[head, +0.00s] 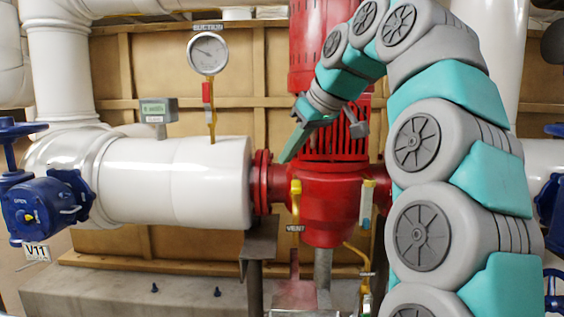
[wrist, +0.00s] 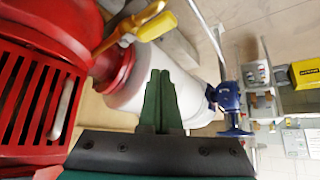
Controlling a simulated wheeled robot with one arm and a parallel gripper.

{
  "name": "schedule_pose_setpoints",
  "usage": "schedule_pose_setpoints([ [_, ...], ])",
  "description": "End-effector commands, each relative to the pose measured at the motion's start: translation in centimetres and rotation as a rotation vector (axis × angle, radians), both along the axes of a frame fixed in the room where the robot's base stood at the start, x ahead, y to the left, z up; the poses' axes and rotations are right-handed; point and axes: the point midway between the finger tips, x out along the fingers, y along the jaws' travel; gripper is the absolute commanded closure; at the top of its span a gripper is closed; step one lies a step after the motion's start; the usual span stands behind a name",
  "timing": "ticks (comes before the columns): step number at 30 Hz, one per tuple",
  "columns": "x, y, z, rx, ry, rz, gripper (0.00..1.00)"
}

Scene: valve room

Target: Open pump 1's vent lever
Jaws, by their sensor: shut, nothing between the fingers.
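The red pump (head: 325,195) stands in the middle of the head view under its red motor (head: 310,50). A yellow vent lever (head: 296,187) sits upright on its front left, above a VENT label (head: 295,229). My gripper (head: 285,158) is shut and empty, up and slightly left of the lever, pointing down and left. No contact shows.
A white suction pipe (head: 175,180) runs left to a blue valve (head: 45,205) tagged V11. A suction gauge (head: 208,53) stands above the pipe. Another yellow-topped fitting (head: 367,200) is right of the lever. The motor's red grille (wrist: 35,100) is close at left in the wrist view.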

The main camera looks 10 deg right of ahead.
Motion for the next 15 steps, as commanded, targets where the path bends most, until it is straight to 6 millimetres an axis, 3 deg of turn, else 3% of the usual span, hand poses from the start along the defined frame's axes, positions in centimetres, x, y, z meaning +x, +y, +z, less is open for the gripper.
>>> schedule_pose_setpoints([
  [9,-0.5,-1.7,2.7,-0.001,-0.003,0.000,1.00],
  [15,-0.7,-2.3,3.1,-0.001,-0.002,0.000,1.00],
])
